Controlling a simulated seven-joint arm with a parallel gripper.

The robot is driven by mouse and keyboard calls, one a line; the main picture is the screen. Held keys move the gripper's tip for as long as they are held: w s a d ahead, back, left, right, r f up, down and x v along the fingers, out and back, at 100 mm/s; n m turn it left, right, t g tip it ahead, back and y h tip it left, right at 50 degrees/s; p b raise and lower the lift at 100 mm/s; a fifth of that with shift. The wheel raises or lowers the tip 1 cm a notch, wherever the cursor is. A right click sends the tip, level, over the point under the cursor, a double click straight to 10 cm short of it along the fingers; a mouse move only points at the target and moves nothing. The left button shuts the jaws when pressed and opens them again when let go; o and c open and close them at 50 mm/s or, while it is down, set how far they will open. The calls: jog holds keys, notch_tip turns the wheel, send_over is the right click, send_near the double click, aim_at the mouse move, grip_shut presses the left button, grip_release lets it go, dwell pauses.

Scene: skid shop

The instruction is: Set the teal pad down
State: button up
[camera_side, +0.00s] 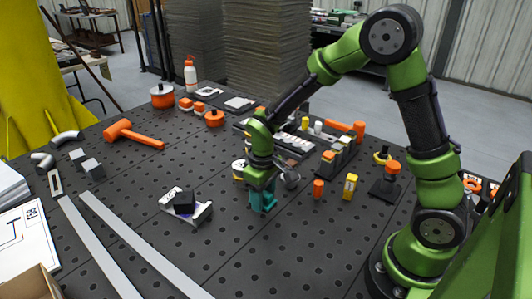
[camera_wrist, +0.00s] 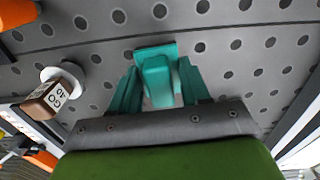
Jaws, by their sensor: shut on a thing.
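The teal pad (camera_wrist: 157,77) is between the two teal fingers of my gripper (camera_wrist: 160,90) in the wrist view. It has a flat plate at its far end and a raised block toward me. My gripper (camera_side: 262,190) is shut on it and points down over the dark perforated table (camera_side: 275,250) in the side view. There the pad and the fingers merge into one teal shape close to the table top. I cannot tell whether the pad touches the table.
An orange cylinder (camera_side: 318,188) and a yellow bottle (camera_side: 350,186) stand to the right. The table front is clear.

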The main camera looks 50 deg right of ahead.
jog(key=shift+w+f, duration=0.2)
jog(key=shift+w, duration=0.5)
jog(key=shift+s+f, duration=0.15)
jog(key=shift+f, duration=1.25)
jog(key=shift+f, duration=0.15)
jog(key=o, duration=1.1)
jog(key=shift+c, duration=0.2)
